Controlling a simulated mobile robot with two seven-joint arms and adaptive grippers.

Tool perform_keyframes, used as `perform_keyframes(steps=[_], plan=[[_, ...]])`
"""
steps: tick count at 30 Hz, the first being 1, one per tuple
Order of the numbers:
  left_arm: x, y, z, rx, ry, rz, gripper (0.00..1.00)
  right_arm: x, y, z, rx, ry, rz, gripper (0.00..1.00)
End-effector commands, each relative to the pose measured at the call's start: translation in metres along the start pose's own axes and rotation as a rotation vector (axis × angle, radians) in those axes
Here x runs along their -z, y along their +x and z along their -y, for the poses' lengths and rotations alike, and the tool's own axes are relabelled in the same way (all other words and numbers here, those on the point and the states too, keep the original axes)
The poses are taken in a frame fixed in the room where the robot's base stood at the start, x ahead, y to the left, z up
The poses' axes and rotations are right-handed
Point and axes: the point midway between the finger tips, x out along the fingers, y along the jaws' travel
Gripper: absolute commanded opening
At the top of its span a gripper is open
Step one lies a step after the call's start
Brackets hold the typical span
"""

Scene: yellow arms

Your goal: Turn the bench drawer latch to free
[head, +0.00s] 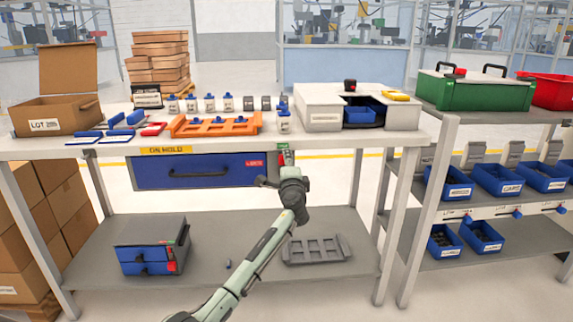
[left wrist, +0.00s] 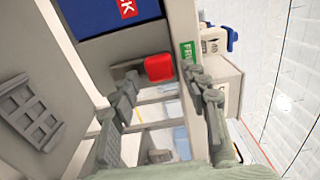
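The blue bench drawer (head: 195,170) is shut under the tabletop, with a dark handle and a red lock label (head: 254,163) at its right end. A green free label (head: 283,146) is on the bench frame right of the drawer; it also shows in the left wrist view (left wrist: 188,51). The red-ended latch (left wrist: 158,68) with a grey stem shows in the left wrist view, between the two labels. My left gripper (head: 285,160) is in front of it, fingers apart on either side of the red end; contact is unclear. My right gripper is out of view.
An orange tray (head: 215,131), bottles, a cardboard box (head: 57,116) and a grey-white housing (head: 321,112) stand on the bench top. A small blue drawer unit (head: 148,252) and a grey rack (head: 316,250) sit on the lower shelf.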

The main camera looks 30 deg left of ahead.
Motion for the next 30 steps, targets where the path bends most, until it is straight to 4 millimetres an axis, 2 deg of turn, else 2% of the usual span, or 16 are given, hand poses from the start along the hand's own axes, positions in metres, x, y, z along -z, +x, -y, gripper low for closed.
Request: perform_keyframes(steps=[8, 11, 14, 24, 30], plan=[[0.000, -0.001, 0.001, 0.001, -0.003, -0.001, 0.48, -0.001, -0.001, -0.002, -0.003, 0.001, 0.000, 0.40], [0.001, -0.007, 0.000, 0.001, -0.004, -0.001, 0.48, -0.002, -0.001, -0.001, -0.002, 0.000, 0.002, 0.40], [0.001, -0.021, 0.000, 0.001, -0.004, -0.003, 0.48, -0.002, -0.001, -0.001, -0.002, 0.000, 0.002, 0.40], [0.001, -0.092, 0.000, -0.001, -0.004, -0.003, 0.48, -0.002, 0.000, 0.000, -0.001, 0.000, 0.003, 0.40], [0.000, -0.116, 0.000, 0.000, -0.002, -0.001, 0.48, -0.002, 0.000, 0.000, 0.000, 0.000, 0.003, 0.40]])
